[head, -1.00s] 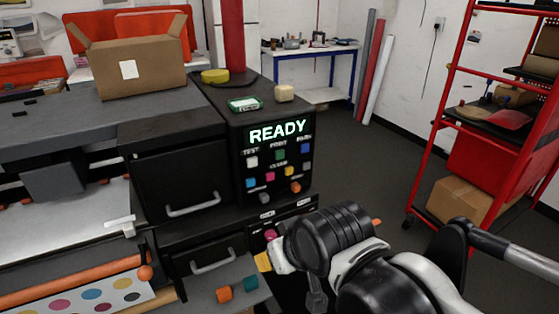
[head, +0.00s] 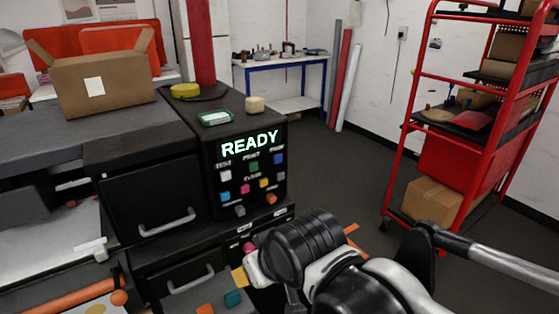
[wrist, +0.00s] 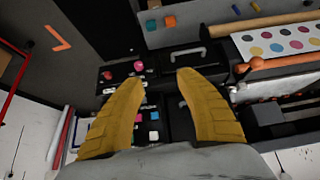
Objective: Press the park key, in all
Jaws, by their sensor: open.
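The control panel (head: 212,160) is a black box front with a lit READY display (head: 250,144). Below it are a white key (head: 225,175), a green key (head: 253,167) and a blue key (head: 279,158) in the top row, with pink, yellow, grey and orange ones beneath. The small labels are too blurred to tell which key is park. My gripper (wrist: 160,78) is open and empty, with yellow fingers apart. In the head view a yellow finger (head: 240,277) shows below the panel, apart from the keys; my wrist hides the rest.
Drawers with grey handles (head: 168,222) lie left of the panel. Orange and teal blocks (head: 232,298) sit on a ledge below. A red shelf rack (head: 405,150) stands right, with open floor between.

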